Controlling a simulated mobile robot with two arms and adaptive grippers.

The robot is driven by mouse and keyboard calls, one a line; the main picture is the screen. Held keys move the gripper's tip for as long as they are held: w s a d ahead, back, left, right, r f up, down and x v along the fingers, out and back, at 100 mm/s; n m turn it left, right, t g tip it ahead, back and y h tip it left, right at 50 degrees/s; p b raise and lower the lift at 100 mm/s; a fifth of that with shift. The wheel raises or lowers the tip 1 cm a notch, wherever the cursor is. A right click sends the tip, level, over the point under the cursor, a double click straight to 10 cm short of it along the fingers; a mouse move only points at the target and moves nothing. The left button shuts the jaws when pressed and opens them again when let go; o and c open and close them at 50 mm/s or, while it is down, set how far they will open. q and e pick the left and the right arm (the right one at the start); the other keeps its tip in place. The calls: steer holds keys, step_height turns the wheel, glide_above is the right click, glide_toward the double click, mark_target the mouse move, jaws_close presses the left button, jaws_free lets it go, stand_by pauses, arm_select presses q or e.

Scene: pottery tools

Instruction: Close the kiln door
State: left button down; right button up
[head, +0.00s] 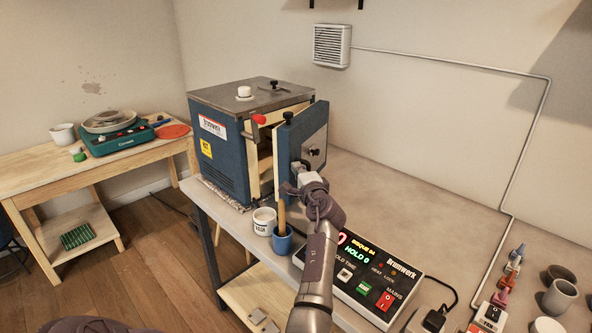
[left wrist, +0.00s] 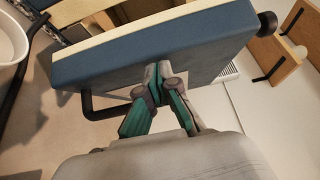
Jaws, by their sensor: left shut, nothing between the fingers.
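The kiln (head: 222,150) is a blue box with a grey top, standing on the bench. Its door (head: 312,138) is a thick blue panel with a cream inner lining, and it stands partly open, with a gap showing the pale interior. The door also fills the upper part of the left wrist view (left wrist: 210,45). A black bar handle (left wrist: 95,110) shows beside it. My left gripper (head: 298,166) is shut and empty at the door's outer side, low near its front edge. In the left wrist view its fingertips (left wrist: 165,72) are against or very close to the door; contact is unclear. My right gripper is not in view.
A white mug (head: 263,222) and a blue cup (head: 281,243) with a wooden handle in it stand below the door. A control box (head: 385,305) sits right of my arm. Several small pots are at the far right. The bench behind the door is clear.

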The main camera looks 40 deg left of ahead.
mark_target(276, 159)
arm_select(q)
steer(key=a+p, duration=0.2)
steer(key=s+a+m+t+h+p, duration=0.1)
steer(key=a+p, duration=0.1)
steer(key=p, duration=0.1)
steer(key=s+a+r+m+t+p, duration=0.1)
steer(key=a+p, duration=0.1)
steer(key=p, duration=0.1)
steer(key=shift+s+h, duration=0.25)
steer(key=shift+h, duration=0.15)
steer(key=shift+m+t+h, duration=0.3)
steer(key=shift+t, duration=0.3)
steer(key=a, duration=0.2)
steer(key=s+a, duration=0.1)
steer(key=a, duration=0.1)
steer(key=shift+s+f, duration=0.1)
steer(key=shift+f, duration=0.15)
